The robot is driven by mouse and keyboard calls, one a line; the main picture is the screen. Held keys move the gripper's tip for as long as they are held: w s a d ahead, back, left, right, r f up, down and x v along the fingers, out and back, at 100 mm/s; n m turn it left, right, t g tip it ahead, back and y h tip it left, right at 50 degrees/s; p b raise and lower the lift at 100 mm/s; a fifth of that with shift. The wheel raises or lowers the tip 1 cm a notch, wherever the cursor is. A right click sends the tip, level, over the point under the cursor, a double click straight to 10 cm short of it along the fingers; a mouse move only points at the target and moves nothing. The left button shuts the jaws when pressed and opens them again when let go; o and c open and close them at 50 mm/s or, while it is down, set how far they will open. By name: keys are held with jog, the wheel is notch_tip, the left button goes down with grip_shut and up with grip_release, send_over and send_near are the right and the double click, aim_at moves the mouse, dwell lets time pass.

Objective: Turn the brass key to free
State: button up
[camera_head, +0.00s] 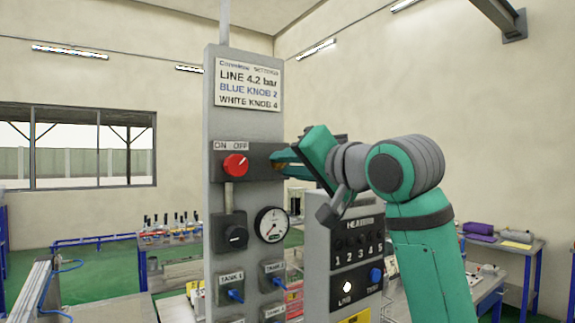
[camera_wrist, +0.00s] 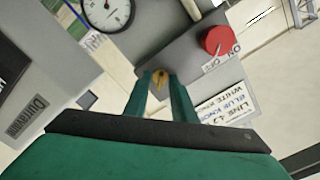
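The brass key (camera_wrist: 160,76) sits on the grey panel, between the two green fingertips of my gripper (camera_wrist: 161,82) in the wrist view. In the head view my gripper (camera_head: 283,161) reaches the panel from the right, just right of the red ON/OFF knob (camera_head: 235,166). The fingers hide most of the key there. The red knob also shows in the wrist view (camera_wrist: 217,41).
A tall grey panel (camera_head: 216,128) carries a settings sign (camera_head: 249,85), a pressure gauge (camera_head: 271,224), a black knob (camera_head: 235,234) and blue tank valves below. A lower box with numbered knobs (camera_head: 341,270) stands to the right, below my arm. Benches stand behind.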

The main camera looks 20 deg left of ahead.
grip_shut()
jog(key=shift+n, duration=0.3)
jog(key=n, duration=1.7)
jog(key=shift+n, duration=0.3)
dwell(0.3)
